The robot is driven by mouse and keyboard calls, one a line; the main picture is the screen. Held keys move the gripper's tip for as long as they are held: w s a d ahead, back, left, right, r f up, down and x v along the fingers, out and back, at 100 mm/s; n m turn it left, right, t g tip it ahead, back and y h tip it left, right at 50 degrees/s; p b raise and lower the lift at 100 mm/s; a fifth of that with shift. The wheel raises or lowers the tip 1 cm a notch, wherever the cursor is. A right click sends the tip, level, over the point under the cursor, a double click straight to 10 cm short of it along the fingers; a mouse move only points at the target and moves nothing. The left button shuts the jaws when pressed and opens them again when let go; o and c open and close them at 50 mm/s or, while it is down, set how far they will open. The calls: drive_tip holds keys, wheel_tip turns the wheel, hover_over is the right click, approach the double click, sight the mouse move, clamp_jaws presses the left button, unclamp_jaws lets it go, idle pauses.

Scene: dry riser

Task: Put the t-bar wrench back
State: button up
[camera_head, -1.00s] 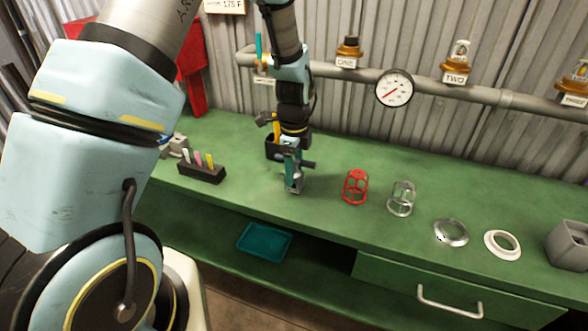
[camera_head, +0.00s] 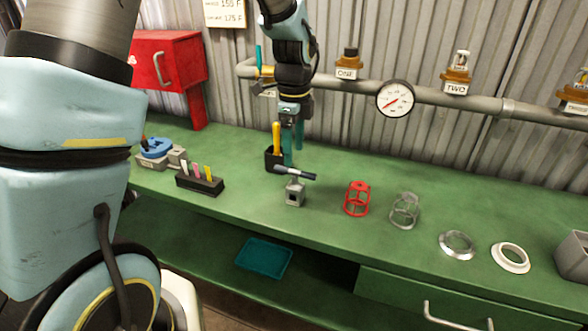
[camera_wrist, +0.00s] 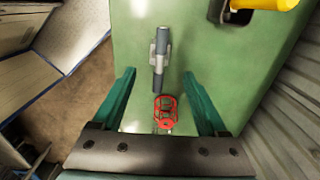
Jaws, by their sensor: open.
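The t-bar wrench (camera_head: 294,188) stands on the green bench, a dark crossbar on top of a grey block-like lower part. Whether the block is the wrench's socket or a separate holder is unclear. In the wrist view it shows from above as a grey bar (camera_wrist: 160,60), ahead of my fingers. My gripper (camera_head: 292,148) is open and empty, its teal fingers pointing down just behind and above the wrench, apart from it.
A black cup (camera_head: 274,158) with a yellow-handled tool stands close behind the wrench. A red cage (camera_head: 357,198) and a clear cage (camera_head: 405,210) are to the right. A marker rack (camera_head: 200,185) is left. A pipe with a gauge (camera_head: 395,98) runs behind.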

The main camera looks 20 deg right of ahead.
drive_tip(key=shift+r, duration=1)
drive_tip(key=shift+a, duration=0.25)
drive_tip(key=s+a+n, duration=0.2)
drive_tip(key=a+n, duration=1)
drive_tip(key=a, duration=0.2)
drive_tip(key=s+a+n+t, duration=0.1)
drive_tip(key=s+a+n, duration=0.1)
drive_tip(key=a+n, duration=1.1)
drive_tip(key=a, duration=0.2)
drive_tip(key=shift+a+r+n+t, duration=0.15)
drive_tip(key=shift+a+n+t, duration=0.15)
